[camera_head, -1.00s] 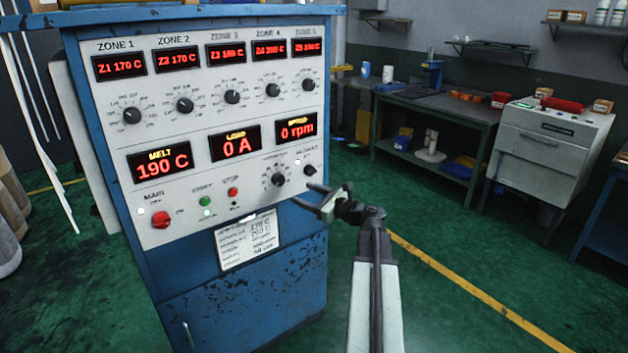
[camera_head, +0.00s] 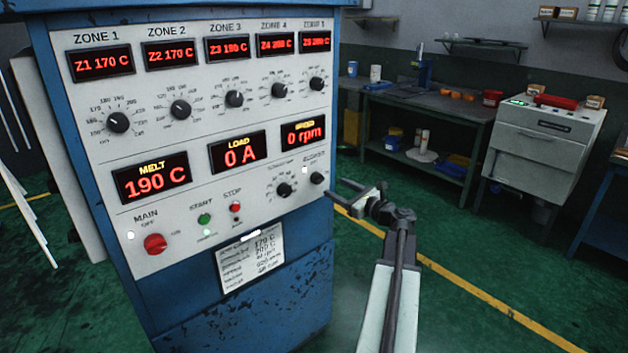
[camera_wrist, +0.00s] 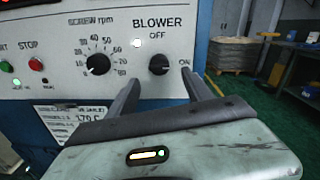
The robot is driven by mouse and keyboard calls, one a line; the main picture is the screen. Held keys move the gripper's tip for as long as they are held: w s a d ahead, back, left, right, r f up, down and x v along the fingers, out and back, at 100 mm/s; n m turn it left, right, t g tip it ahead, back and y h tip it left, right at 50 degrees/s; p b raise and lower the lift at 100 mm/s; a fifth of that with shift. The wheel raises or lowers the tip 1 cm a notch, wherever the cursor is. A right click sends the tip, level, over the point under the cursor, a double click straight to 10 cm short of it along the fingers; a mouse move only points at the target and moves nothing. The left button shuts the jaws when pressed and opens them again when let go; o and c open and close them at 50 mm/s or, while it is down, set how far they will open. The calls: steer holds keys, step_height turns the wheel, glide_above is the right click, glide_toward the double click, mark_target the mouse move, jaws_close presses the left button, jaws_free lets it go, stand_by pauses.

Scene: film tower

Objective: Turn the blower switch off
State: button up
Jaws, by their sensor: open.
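The blower switch is a black round knob (camera_wrist: 159,64) on the pale panel, under the BLOWER label. OFF is printed above it and ON to its right. In the head view the knob (camera_head: 317,178) sits at the panel's right end. I cannot clearly tell which way its pointer faces. My gripper (camera_wrist: 161,78) is open, its two dark fingers reaching toward the panel on either side of the knob. In the head view my gripper (camera_head: 336,188) is just right of and below the knob. I see no clear contact.
The screw rpm knob (camera_wrist: 98,64) is close on the left of the blower knob. The red STOP button (camera_head: 235,206) and red main switch (camera_head: 155,243) are further left. A workbench (camera_head: 430,115) and grey cabinet (camera_head: 540,145) stand behind; green floor is open to the right.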

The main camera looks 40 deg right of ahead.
mark_target(321, 180)
steer(key=w, duration=0.8)
steer(key=shift+c, duration=0.2)
